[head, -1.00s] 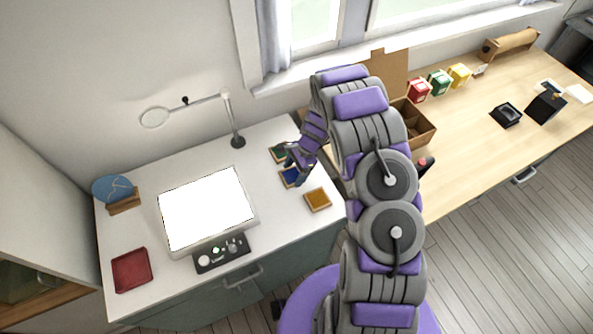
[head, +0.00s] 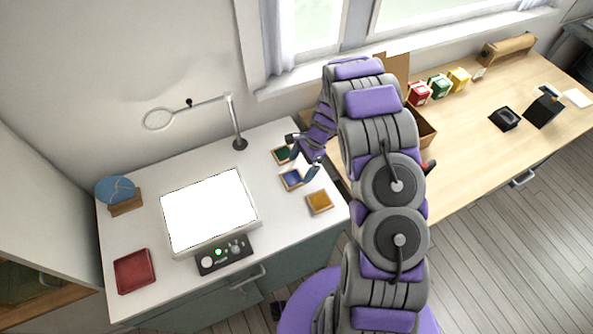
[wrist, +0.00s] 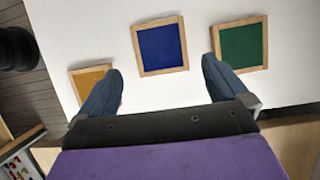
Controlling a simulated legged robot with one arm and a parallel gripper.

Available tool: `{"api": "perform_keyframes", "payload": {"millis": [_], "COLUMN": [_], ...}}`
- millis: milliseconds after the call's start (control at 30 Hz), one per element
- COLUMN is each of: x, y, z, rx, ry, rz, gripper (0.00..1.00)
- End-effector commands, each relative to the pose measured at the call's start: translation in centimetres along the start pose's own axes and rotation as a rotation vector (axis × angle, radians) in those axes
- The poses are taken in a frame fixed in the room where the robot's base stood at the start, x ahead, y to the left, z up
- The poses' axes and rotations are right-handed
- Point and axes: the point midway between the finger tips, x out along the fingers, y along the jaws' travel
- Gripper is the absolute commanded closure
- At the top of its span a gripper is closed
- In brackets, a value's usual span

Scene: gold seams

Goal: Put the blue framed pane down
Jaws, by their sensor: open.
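The blue framed pane (head: 291,180) lies flat on the white counter, between the green and amber framed panes. In the wrist view the blue pane (wrist: 160,46) shows whole, with its wooden frame, beyond my fingertips and apart from them. My gripper (head: 308,157) is open and empty, just above and to the right of the pane in the head view. In the wrist view its two fingers (wrist: 162,75) are spread wide, one near the amber pane and one near the green pane.
The green framed pane (head: 282,155) and amber framed pane (head: 319,202) lie close on either side. A bright light panel (head: 208,210), a control box (head: 224,254) and a red tray (head: 135,271) are to the left. A magnifier lamp (head: 238,142) stands behind.

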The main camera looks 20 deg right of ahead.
Motion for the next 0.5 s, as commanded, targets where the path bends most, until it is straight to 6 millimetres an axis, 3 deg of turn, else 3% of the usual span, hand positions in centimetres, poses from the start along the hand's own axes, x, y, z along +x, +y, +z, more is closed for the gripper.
{"api": "perform_keyframes", "payload": {"millis": [33,200,500], "x": [-1.5,-4.7,-7.2], "y": [-0.1,-0.1,-0.1], "z": [-0.2,-0.2,0.7], "rx": [0.002,0.001,-0.003], "ry": [0.0,0.002,0.011], "rz": [-0.007,-0.006,0.0], "gripper": [0.0,0.0,0.0]}}
